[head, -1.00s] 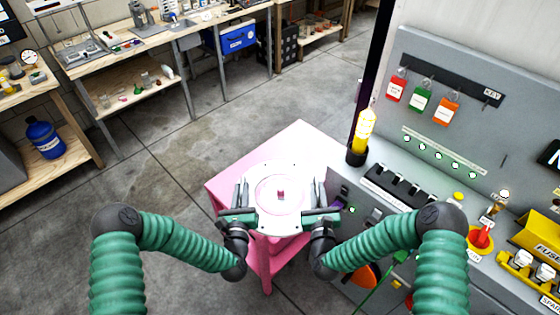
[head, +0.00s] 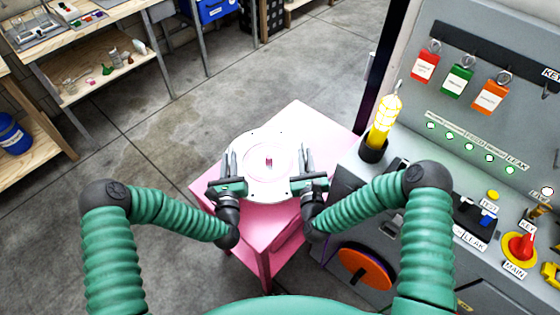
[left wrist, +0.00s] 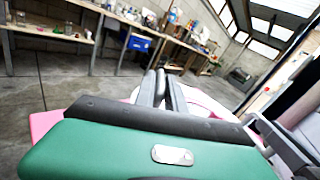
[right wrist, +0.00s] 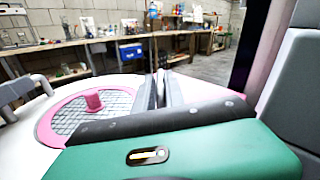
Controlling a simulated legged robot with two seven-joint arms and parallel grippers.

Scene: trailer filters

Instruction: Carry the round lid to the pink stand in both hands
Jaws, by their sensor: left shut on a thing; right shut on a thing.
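The round lid (head: 268,186) is a white disc with a pink ring and a small pink knob at its middle. In the head view it is held roughly level between my two grippers. My left gripper (head: 229,168) is shut on its left edge and my right gripper (head: 308,168) is shut on its right edge. The lid's pink knob and mesh centre show in the right wrist view (right wrist: 93,102). The pink stand (head: 305,122) is beneath and behind the lid in the head view. I cannot tell whether the lid touches it.
A grey control panel (head: 487,145) with a yellow lamp (head: 384,120) and a red knob (head: 519,246) stands close at the right. An orange disc (head: 365,267) is on its front. A wooden workbench (head: 105,50) is at the back left. The concrete floor at the left is open.

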